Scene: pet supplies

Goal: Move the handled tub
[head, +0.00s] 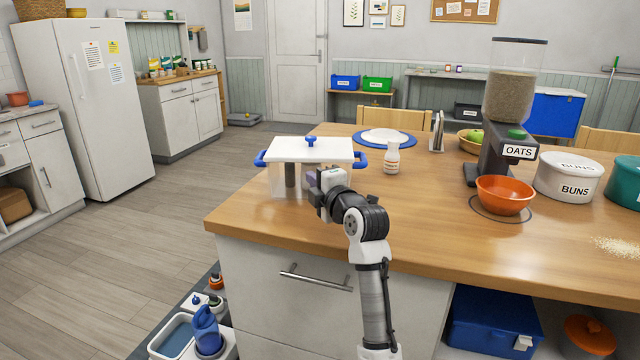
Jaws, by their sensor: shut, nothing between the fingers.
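The handled tub (275,183) stands upright near the left corner of the wooden counter. It has see-through walls, a flat white lid (285,149) with a blue knob, and a blue handle on each side. My gripper (308,181) is at the tub's front right, below the lid's edge, and covers part of the wall. It is shut with nothing held. Its fingertips are small and partly hidden, and I cannot tell whether they touch the tub. A dark upright shape shows at the tub's front.
A small white bottle (392,158) stands right of the tub, before a plate on a blue mat (408,141). An oats dispenser (508,110), orange bowl (504,196) and buns tin (568,178) stand farther right. The counter's front middle (430,235) is clear.

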